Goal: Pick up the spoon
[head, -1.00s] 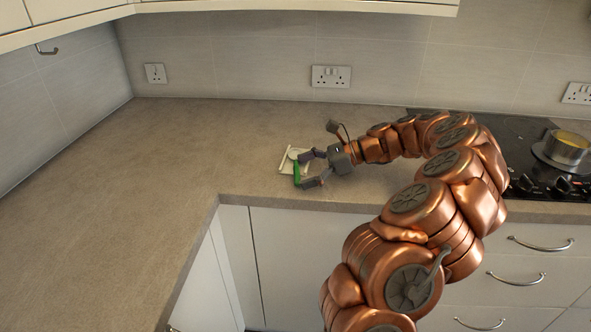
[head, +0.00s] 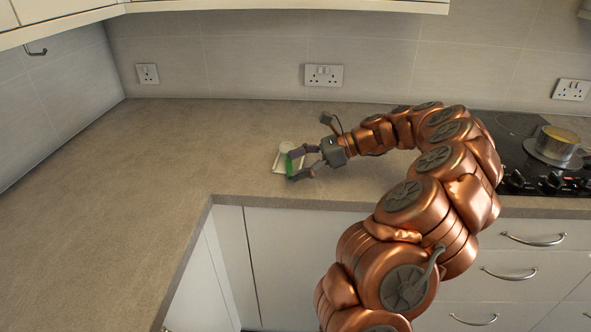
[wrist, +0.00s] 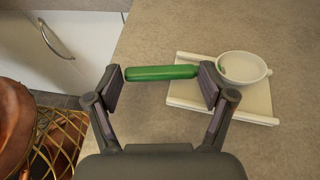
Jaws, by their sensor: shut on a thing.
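The spoon shows as a smooth green handle (wrist: 162,73), lying across the space between my fingertips. The spoon's other end is not clear; the right finger hides where the handle runs towards the cup. I cannot tell whether the spoon is clear of the counter.
A white cup (wrist: 244,68) stands on a pale square board (wrist: 192,95) right beside the right finger. A pot (head: 553,146) sits on the black hob (head: 512,150) at the right. The counter (head: 150,170) to the left is bare. Its front edge is close.

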